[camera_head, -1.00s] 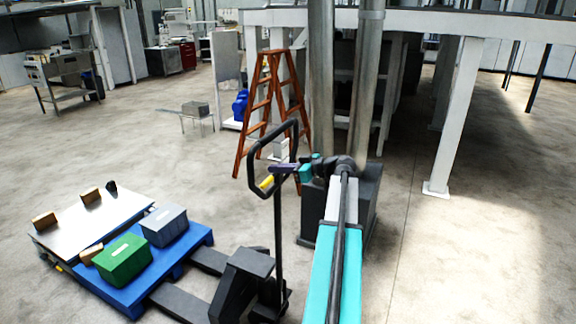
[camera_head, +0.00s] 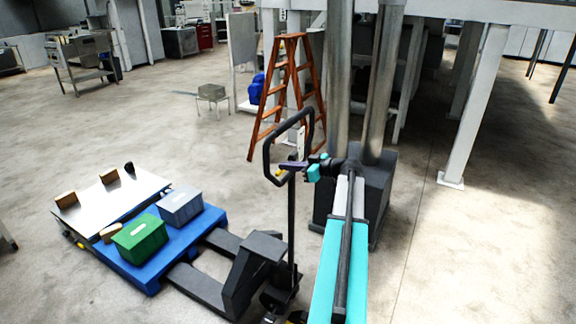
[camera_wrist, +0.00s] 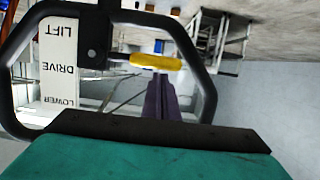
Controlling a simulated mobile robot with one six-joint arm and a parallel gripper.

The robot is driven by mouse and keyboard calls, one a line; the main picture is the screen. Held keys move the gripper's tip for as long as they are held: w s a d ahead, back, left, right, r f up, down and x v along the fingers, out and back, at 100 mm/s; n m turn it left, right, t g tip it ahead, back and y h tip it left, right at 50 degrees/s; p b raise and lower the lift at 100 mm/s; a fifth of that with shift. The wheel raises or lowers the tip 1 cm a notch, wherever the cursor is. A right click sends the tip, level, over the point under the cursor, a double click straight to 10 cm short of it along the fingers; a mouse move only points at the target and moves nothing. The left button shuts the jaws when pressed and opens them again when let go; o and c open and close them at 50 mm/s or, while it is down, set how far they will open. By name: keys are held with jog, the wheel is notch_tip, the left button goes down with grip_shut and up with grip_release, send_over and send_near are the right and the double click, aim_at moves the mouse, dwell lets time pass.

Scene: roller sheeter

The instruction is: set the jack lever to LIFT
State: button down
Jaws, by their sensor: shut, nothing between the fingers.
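The pallet jack's handle is a black loop (camera_head: 267,153) on an upright post. Inside the loop in the wrist view is the jack lever, with a yellow grip (camera_wrist: 155,61). A white label plate (camera_wrist: 58,85) beside it reads LIFT, DRIVE and LOWER, upside down in this view. The lever's root is at the plate's edge, between the LIFT and DRIVE words. My gripper (camera_head: 283,167) is at the loop, its purple fingers shut and empty. In the wrist view its fingertips (camera_wrist: 160,78) are just below the yellow grip; I cannot tell whether they touch.
The jack's forks run under a blue pallet (camera_head: 150,285) with a green box (camera_head: 140,239) and a grey box (camera_head: 180,207). An orange stepladder (camera_head: 290,90) and metal columns (camera_head: 338,80) stand behind the handle. Open floor lies at the left.

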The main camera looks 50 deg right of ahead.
jog(key=shift+f+b, duration=0.3)
jog(key=shift+b, duration=0.7)
jog(key=f+n+b, duration=0.1)
jog(key=b, duration=0.6)
jog(key=shift+s+a+b, duration=0.1)
jog(key=shift+a+b, duration=0.1)
jog(key=shift+b, duration=0.2)
jog(key=shift+r, duration=0.1)
jog(key=s+d+r+b, duration=0.1)
jog(key=s+r+b, duration=0.2)
jog(key=s+r, duration=0.3)
jog(key=v, duration=0.3)
jog(key=shift+s+f, duration=0.2)
jog(key=shift+s, duration=0.2)
jog(key=shift+a+f, duration=0.1)
jog(key=shift+a, duration=0.05)
dwell(0.4)
